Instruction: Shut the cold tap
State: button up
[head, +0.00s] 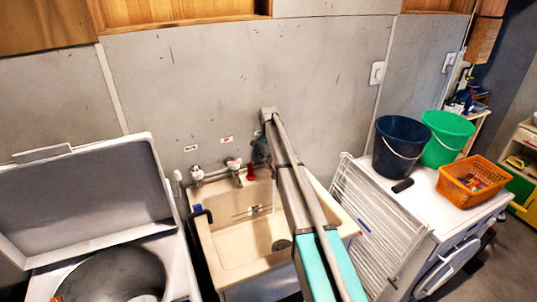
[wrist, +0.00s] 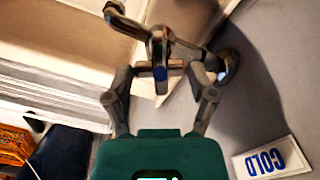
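The cold tap (wrist: 158,46) is a chrome tap with a cross handle and a blue mark, seen at the top middle of the wrist view. The COLD label (wrist: 265,163) is on the wall to its lower right, upside down in this view. My gripper (wrist: 160,74) is open, with one finger on each side of a handle arm. I cannot tell whether the fingers touch it. In the head view my gripper (head: 261,152) is small by the wall above the sink (head: 230,250), and my arm hides much of the cold tap.
Another tap (head: 197,175) and a red item (head: 250,172) are at the sink's back. A white drying rack (head: 375,225) stands to the right, by a machine carrying a navy bucket (head: 398,148), green bucket (head: 445,138) and orange basket (head: 473,182). An open-lidded washer (head: 85,200) is left.

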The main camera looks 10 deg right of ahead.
jog(key=c, duration=0.5)
jog(key=shift+o, duration=0.2)
jog(key=shift+m, duration=2.9)
jog(key=o, duration=1.1)
jog(key=shift+n, duration=0.3)
